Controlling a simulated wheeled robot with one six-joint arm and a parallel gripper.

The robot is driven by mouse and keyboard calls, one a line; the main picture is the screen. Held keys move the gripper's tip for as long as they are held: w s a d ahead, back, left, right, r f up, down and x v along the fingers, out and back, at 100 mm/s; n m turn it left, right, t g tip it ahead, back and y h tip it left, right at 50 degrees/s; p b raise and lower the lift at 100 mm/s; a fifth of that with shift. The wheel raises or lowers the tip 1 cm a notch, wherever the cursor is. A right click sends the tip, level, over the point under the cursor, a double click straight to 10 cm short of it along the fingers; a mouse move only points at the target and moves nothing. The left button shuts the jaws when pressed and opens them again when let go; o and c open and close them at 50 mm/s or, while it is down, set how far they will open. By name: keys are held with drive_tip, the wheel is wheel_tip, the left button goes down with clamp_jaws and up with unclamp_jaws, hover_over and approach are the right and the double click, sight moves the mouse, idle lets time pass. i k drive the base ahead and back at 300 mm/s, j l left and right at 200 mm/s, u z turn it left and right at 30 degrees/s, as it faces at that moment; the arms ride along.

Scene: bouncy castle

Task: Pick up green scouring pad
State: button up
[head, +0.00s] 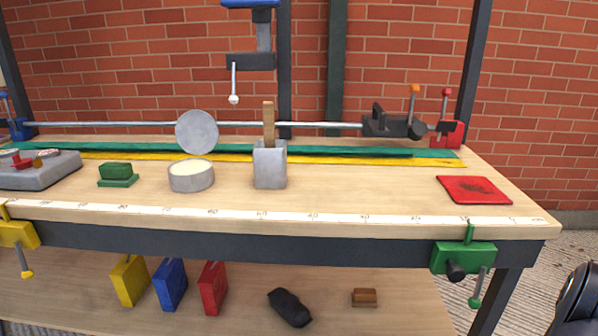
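A small green block-like thing (118,174) lies on the workbench top (350,190) at the left. It has a flat base and a darker green upper part, and it is the only small green thing on the top that could be the scouring pad. It stands apart from its neighbours, with a grey tool to its left and a round tin to its right. My gripper is not in view, so I cannot see whether it holds anything.
A round tin (191,176) with its lid (197,132) upright behind it and a grey holder (270,165) stand near. A red square pad (474,190) lies far right. A green clamp (464,257) grips the front edge. The top between holder and red pad is clear.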

sight(114, 174)
drive_tip(key=u, duration=0.4)
drive_tip(key=i+u, duration=0.1)
drive_tip(key=u, duration=0.7)
drive_tip(key=i+u, duration=0.1)
drive_tip(key=u, duration=0.3)
